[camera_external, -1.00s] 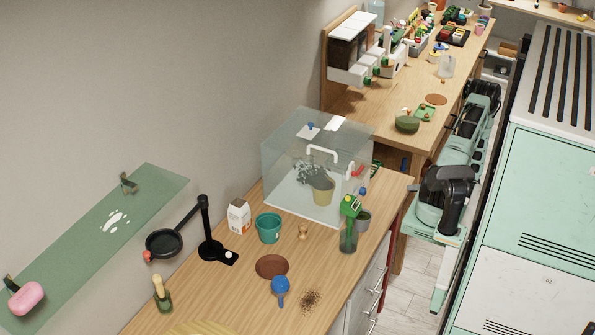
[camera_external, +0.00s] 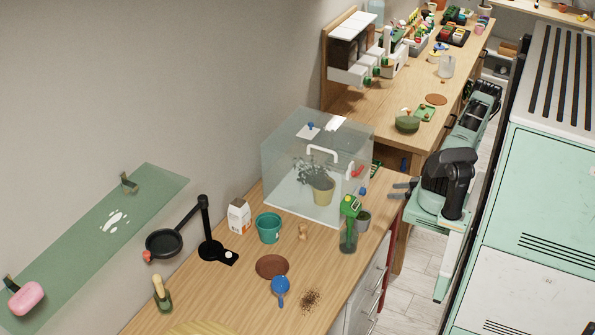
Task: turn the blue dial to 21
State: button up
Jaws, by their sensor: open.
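A glass case (camera_external: 290,180) stands on the near wooden counter. Two small blue parts show on it: one (camera_external: 363,191) low at its right side, beside a red part (camera_external: 357,171), and one (camera_external: 309,126) on a white plate on its top. I cannot tell which is the dial, and no numbers or pointer are readable.
A potted plant (camera_external: 321,190) is inside the case. A teal pot (camera_external: 268,228), brown saucer (camera_external: 272,267) and blue scoop (camera_external: 280,287) are further left and nearer.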

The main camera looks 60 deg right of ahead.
aim_at(363, 191)
jog(key=p+x, duration=0.3)
jog(key=x, duration=0.8)
jog(key=shift+w+f, duration=0.1)
jog(key=shift+w, duration=0.05)
jog(key=c, duration=1)
